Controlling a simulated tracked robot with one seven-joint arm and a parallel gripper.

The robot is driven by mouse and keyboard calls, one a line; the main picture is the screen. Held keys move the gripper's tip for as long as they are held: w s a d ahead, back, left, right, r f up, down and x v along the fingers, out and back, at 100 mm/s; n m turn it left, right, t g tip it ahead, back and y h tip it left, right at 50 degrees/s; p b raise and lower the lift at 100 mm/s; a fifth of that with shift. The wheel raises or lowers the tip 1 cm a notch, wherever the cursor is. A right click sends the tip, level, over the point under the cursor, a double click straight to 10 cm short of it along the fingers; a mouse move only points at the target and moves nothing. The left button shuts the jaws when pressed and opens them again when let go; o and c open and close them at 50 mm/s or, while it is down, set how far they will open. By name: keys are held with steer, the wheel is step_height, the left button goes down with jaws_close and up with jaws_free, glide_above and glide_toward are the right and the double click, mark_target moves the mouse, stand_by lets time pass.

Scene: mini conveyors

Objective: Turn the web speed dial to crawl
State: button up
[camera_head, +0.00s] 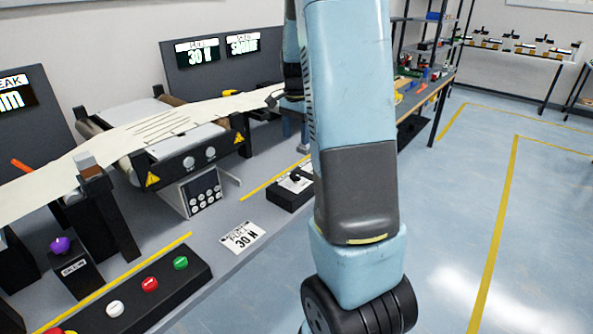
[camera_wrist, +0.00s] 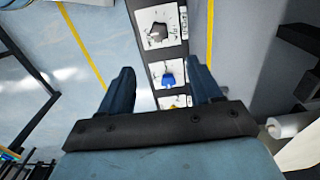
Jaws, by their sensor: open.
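My gripper (camera_wrist: 162,68) is open in the wrist view, its two dark fingers spread on either side of a narrow control panel. Between and beyond the fingers lie a blue knob (camera_wrist: 168,77) and, further up the picture, a dark knob (camera_wrist: 157,33) on a white label plate. A yellow part (camera_wrist: 172,98) shows close to the gripper body. Nothing is held. In the head view, a black box with a white face and dark knob (camera_head: 296,177) stands at the bench edge, partly behind my arm. I cannot read which knob is the web speed dial.
A conveyor carrying a pale web (camera_head: 150,130) runs along the bench. A button box with red, white and green buttons (camera_head: 150,284) and a purple knob (camera_head: 60,244) stand at the left. Floor to the right is clear.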

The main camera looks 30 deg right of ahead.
mark_target(296, 173)
step_height(296, 173, down, 14)
steer(key=shift+r, duration=0.2)
stand_by(0.4)
steer(key=shift+c, duration=0.2)
